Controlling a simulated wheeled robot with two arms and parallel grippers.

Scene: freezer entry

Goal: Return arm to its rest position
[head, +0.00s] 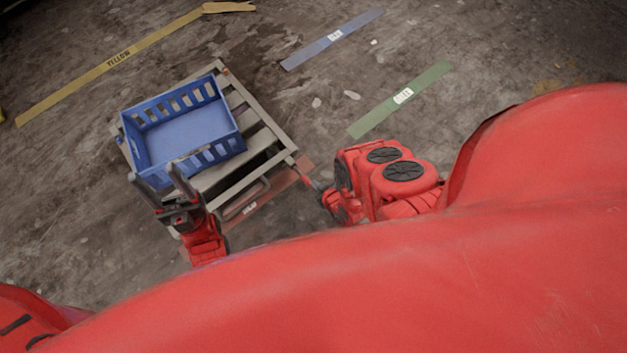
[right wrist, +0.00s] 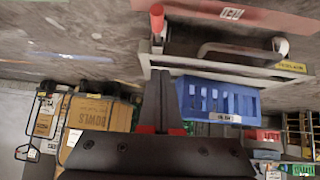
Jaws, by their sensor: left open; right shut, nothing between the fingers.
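My left gripper (head: 163,183) is open, with its two dark fingers apart. In the head view it appears at the near left edge of the blue crate (head: 187,132); I cannot tell whether it touches it. My right arm (head: 385,180) is folded, to the right of the cart (head: 262,140); its gripper is not clearly visible there. In the right wrist view my right gripper (right wrist: 160,76) has its dark fingers together and holds nothing. The blue crate (right wrist: 222,100) and the cart's grey frame (right wrist: 215,68) lie beyond it.
The crate looks empty and rests on the slatted cart. Yellow (head: 110,62), blue (head: 330,39) and green (head: 400,99) strips mark the stained floor. The right wrist view shows a brown box (right wrist: 95,112) marked "BOWLS" at left and shelving (right wrist: 298,130) at right. Floor beyond the cart is clear.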

